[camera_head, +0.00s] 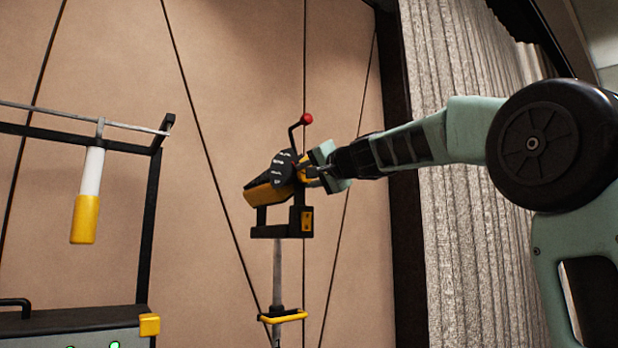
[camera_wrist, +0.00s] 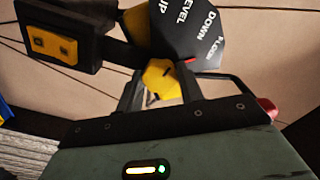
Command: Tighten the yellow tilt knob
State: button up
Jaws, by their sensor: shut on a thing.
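The yellow tilt knob (camera_wrist: 160,82) sits between the two dark fingers of my gripper (camera_wrist: 160,93) in the wrist view, and the fingers are shut on it. Behind it is a dark dial plate (camera_wrist: 195,28) with the words UP, LEVEL and DOWN and a further word that is hard to read. A small red pointer (camera_wrist: 190,60) shows at the plate's lower edge. In the head view my gripper (camera_head: 313,171) reaches in from the right against the side of the black and yellow head unit (camera_head: 268,190) on its stand. The knob is largely hidden there by the gripper.
A lever with a red ball (camera_head: 306,118) rises above the unit. Its pole (camera_head: 277,270) has a yellow collar (camera_head: 284,317) lower down. A white and yellow cylinder (camera_head: 87,195) hangs from a rail at left.

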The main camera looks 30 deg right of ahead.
jog(key=shift+m+p, duration=1.2)
jog(key=shift+m, duration=6.6)
jog(key=o, duration=1)
jog(key=shift+s, duration=0.1)
